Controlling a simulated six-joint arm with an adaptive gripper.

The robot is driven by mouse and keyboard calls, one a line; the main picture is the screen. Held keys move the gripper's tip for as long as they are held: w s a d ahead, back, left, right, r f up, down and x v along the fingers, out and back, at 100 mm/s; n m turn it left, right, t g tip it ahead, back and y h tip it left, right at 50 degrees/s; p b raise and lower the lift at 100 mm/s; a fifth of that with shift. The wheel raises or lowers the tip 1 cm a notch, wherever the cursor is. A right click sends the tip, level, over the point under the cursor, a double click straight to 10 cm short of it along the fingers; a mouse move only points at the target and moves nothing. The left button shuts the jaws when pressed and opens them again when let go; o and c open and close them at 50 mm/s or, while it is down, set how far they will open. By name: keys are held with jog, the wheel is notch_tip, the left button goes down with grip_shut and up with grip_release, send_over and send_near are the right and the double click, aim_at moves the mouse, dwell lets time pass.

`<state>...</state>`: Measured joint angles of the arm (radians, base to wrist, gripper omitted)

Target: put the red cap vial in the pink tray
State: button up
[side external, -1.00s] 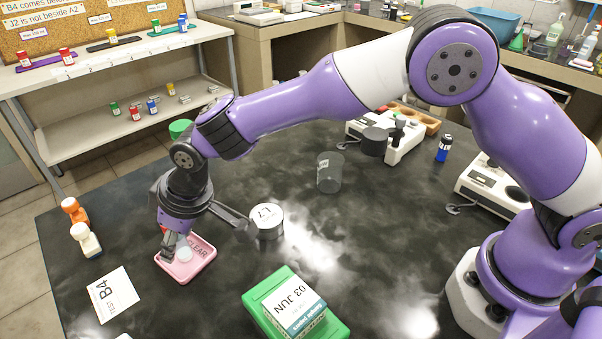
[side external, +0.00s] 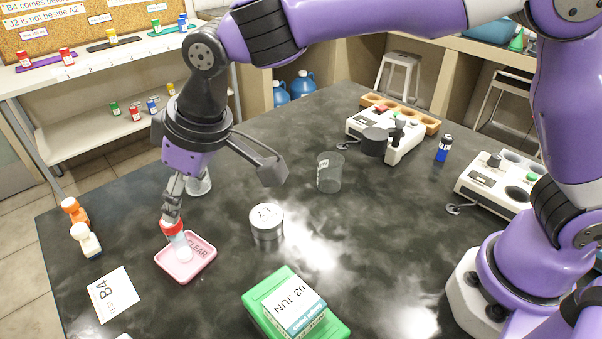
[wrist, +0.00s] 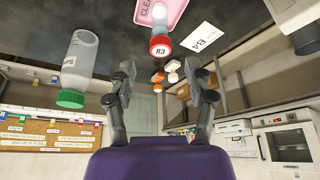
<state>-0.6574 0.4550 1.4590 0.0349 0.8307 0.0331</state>
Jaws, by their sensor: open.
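The red cap vial (side external: 172,229) is at the pink tray (side external: 205,262), its clear body over the tray's left part; one finger partly overlaps it in the side view. In the wrist view its red cap (wrist: 160,46), marked B3, faces me, and its body reaches toward the pink tray (wrist: 172,20). It looks upright, though a slight lean cannot be ruled out.
A clear bottle (side external: 200,183) stands behind my gripper; its green cap (wrist: 70,98) shows in the wrist view. Orange (side external: 72,210) and white (side external: 87,240) bottles stand left. A metal tin (side external: 267,224), glass beaker (side external: 329,174) and green box (side external: 262,298) stand to the right.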

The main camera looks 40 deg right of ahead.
jog(key=s+d+r+m+t+h, duration=0.1)
jog(key=s+d+r+m, duration=0.15)
jog(key=d, duration=0.65)
jog(key=s+d+r+m, duration=0.1)
jog(key=s+d+r, duration=0.25)
jog(key=d, duration=0.45)
jog(key=s+d+f+m+h, duration=0.1)
jog(key=s+d+f+m, duration=0.1)
jog(key=s+d, duration=0.7)
jog(key=shift+d+m+t+h, duration=0.3)
jog(key=shift+m+t, duration=0.1)
jog(key=shift+m, duration=0.25)
jog(key=shift+s+f, duration=0.1)
